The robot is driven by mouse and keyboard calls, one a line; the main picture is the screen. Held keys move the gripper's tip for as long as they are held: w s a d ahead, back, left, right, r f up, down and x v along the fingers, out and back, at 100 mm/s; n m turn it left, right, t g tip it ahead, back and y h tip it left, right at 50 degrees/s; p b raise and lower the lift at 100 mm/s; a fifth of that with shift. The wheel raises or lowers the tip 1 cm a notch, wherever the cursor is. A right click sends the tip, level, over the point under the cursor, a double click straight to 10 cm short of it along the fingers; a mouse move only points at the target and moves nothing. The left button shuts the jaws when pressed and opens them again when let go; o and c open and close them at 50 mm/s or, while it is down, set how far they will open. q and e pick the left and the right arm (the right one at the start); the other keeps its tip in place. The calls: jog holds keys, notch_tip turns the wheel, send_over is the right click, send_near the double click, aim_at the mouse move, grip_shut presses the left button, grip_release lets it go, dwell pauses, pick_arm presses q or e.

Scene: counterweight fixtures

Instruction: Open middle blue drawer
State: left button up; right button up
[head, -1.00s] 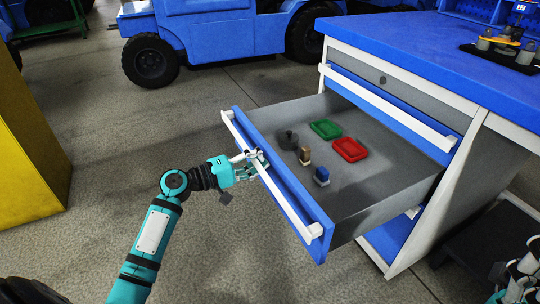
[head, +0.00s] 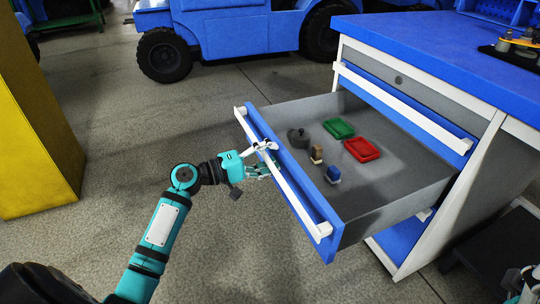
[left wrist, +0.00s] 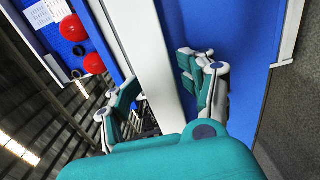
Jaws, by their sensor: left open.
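The blue-fronted drawer (head: 318,205) stands pulled far out of the workbench cabinet, with a long white handle bar (head: 295,202) along its front. My left gripper (head: 264,158) is at the handle, left of the bar's middle. In the left wrist view, its open fingers (left wrist: 165,95) lie on either side of the white bar (left wrist: 155,60), with the blue drawer front at right. I cannot tell whether a finger touches the bar.
The drawer holds a dark round weight (head: 298,138), a green tray (head: 338,128), a red tray (head: 361,149) and two small blocks. A shut upper drawer (head: 400,98) is above. A yellow cabinet (head: 40,130) stands at left. The floor between is clear.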

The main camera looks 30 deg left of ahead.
pick_arm(q)
jog(key=shift+f, duration=0.1)
jog(key=v, duration=1.2)
